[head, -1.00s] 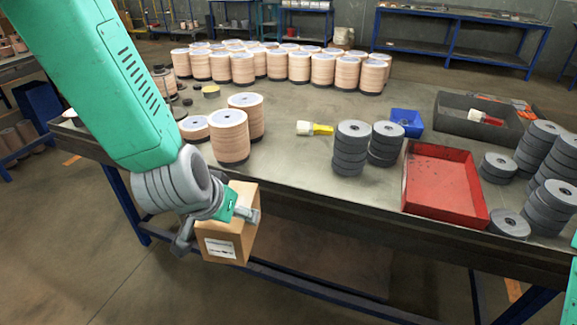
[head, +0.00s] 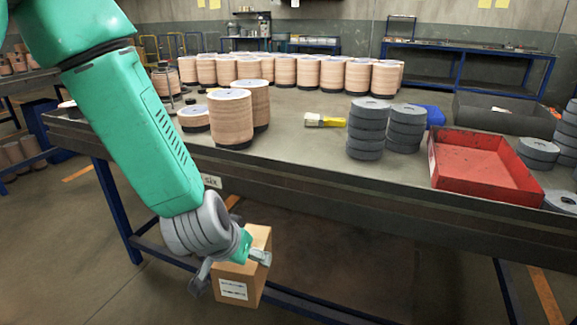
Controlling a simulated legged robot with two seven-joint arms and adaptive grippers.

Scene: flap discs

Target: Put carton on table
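A brown cardboard carton (head: 250,285) with a white label is in the lower middle of the head view. It is in front of the table (head: 300,185) and below the level of its top. My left gripper (head: 232,270) is at the carton, with one finger at its left side and the other at its upper right side. It looks shut on the carton, which is slightly tilted. My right gripper is not in view.
Tan disc stacks (head: 232,118) stand at the table's left front, with rows of them behind. Grey disc stacks (head: 368,128), a yellow-and-white tool (head: 325,121) and a red tray (head: 484,168) are farther right. The table's front middle is clear.

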